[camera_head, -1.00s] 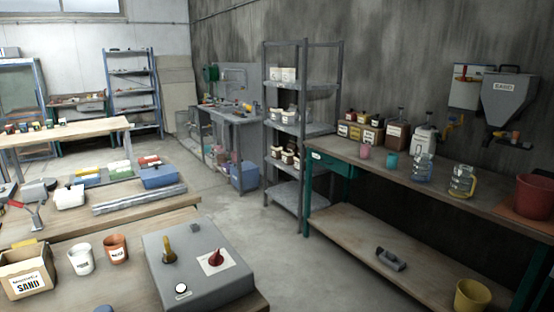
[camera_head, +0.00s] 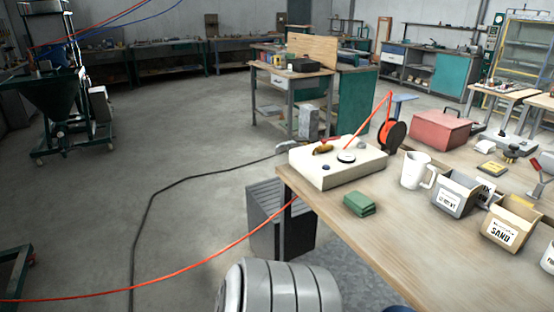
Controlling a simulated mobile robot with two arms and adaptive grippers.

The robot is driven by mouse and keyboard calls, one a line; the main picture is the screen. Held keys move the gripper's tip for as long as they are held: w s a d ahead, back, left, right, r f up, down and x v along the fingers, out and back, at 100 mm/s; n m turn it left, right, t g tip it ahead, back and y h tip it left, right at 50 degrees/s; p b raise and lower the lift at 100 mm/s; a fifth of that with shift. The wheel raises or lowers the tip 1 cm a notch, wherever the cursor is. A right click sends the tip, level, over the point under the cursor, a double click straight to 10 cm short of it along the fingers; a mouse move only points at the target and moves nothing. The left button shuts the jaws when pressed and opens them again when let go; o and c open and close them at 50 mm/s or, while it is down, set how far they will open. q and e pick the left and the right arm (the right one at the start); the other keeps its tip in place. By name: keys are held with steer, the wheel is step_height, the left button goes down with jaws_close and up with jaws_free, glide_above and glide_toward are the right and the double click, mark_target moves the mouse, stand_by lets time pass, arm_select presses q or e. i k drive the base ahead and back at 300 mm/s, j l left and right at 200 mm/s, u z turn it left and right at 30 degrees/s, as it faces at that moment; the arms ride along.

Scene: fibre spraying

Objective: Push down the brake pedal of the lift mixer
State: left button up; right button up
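A dark wheeled machine (camera_head: 60,112) with a funnel-shaped hopper stands at the upper left on casters. It may be the lift mixer, but I cannot tell for sure. I cannot make out a brake pedal on it. Part of another dark green frame with a caster (camera_head: 14,268) shows at the lower left edge; the rest is outside the view.
A wooden workbench (camera_head: 345,225) fills the right, bearing a pale control box (camera_head: 338,166), a mug and small boxes. An orange hose (camera_head: 215,262) and a black cable (camera_head: 150,205) cross the floor. Open floor lies at left.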

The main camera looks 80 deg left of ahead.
mark_target(31, 257)
steer(key=u, duration=5.15)
steer(key=i+l+z, duration=0.2)
steer(key=i+z, duration=0.15)
steer(key=i, duration=0.25)
steer(key=i+l+z, duration=0.1)
steer(key=i+z, duration=0.3)
steer(key=i, duration=1.5)
steer(key=i+l+u, duration=0.15)
steer(key=i+u, duration=0.2)
steer(key=i, duration=0.25)
steer(key=i+l+u, duration=0.25)
steer(key=i+u, duration=0.15)
steer(key=i, duration=0.2)
steer(key=i+l+u, duration=0.35)
steer(key=i+l, duration=0.15)
steer(key=i, duration=0.05)
